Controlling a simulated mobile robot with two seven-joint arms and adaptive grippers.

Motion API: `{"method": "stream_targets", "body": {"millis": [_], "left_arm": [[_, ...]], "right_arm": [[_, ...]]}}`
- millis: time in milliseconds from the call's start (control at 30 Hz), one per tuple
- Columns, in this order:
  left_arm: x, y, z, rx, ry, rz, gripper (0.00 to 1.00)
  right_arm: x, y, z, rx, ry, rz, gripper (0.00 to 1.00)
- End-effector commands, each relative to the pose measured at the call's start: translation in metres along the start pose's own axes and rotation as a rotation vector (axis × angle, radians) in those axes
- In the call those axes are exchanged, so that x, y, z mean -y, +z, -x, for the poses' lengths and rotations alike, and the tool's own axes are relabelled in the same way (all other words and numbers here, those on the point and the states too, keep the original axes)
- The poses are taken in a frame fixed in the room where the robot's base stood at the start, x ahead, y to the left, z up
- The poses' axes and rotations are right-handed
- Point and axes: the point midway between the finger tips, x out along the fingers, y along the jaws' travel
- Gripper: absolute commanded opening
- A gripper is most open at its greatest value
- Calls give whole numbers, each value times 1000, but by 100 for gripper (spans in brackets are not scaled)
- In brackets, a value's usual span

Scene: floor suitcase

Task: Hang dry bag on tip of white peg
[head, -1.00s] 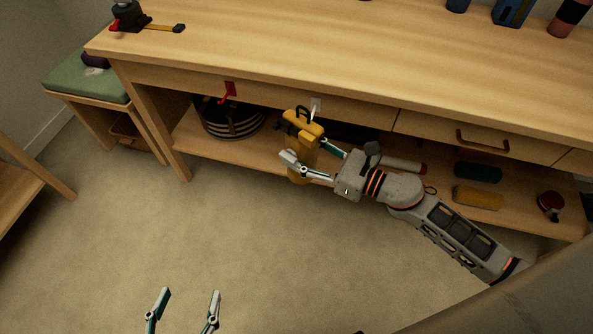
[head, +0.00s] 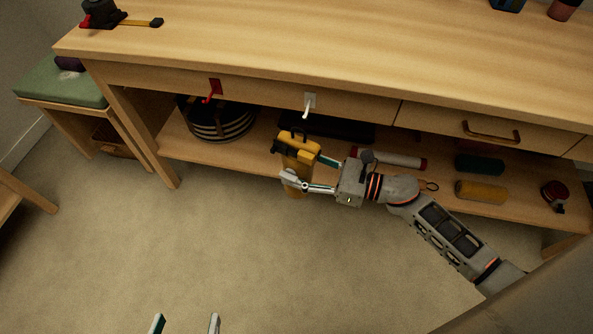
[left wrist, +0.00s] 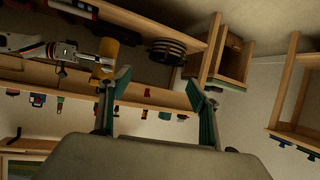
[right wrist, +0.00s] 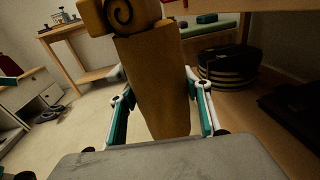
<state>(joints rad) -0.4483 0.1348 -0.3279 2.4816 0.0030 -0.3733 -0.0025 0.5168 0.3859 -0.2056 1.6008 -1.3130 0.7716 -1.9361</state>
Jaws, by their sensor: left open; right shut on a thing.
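The yellow dry bag (head: 297,152) with a dark top handle is held upright in my right gripper (head: 304,176), in front of the bench's lower shelf. In the right wrist view the dry bag (right wrist: 153,85) stands between the two fingers. The white peg (head: 308,104) sticks out from a plate on the bench's front rail, above and slightly right of the bag, apart from it. My left gripper (head: 185,325) is open and empty over the floor at the bottom edge. In the left wrist view its fingers (left wrist: 160,95) are spread with nothing between them.
A red peg (head: 212,92) is on the same rail, to the left. The lower shelf holds a striped round bag (head: 222,121), a white roll (head: 392,159), a yellow roll (head: 480,192) and a dark roll (head: 479,165). The floor in front is clear.

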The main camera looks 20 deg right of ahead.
Motion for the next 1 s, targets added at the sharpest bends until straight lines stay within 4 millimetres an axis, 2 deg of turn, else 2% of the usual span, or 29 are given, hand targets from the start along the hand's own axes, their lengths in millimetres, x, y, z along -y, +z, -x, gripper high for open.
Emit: {"method": "stream_targets", "body": {"millis": [433, 800, 1000], "left_arm": [[-3, 2, 0, 0, 5, 14, 62], [-1, -11, -3, -31, 4, 25, 62], [-4, -9, -4, -30, 8, 40, 62]], "right_arm": [[25, -2, -3, 1, -1, 1, 17], [44, -4, -5, 1, -1, 0, 17], [55, -4, -6, 1, 0, -1, 17]]}}
